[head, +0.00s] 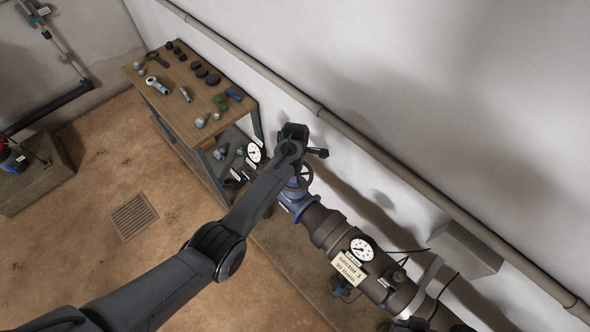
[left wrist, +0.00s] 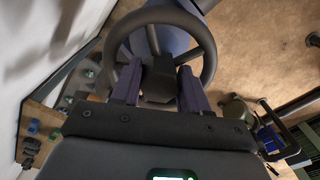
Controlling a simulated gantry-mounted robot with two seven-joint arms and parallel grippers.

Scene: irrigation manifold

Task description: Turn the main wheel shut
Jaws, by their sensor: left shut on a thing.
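The main wheel (head: 306,178) is a dark ring on the blue valve body (head: 298,205) of the pipe line by the wall. In the left wrist view the wheel's round rim (left wrist: 206,45) fills the upper middle, with spokes running to a dark hub (left wrist: 158,80). My left gripper (head: 298,157) is at the wheel and covers part of it in the head view. In the left wrist view its two fingers (left wrist: 157,86) stand inside the rim, one on each side of the hub, shut on the wheel. My right gripper is in neither view.
The pipe carries a gauge (head: 362,249) and a label (head: 349,269). A wooden workbench (head: 170,107) with several small parts stands beyond, near the wall. A wall pipe (head: 335,122) runs behind the wheel. The floor around the drain grate (head: 133,217) is clear.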

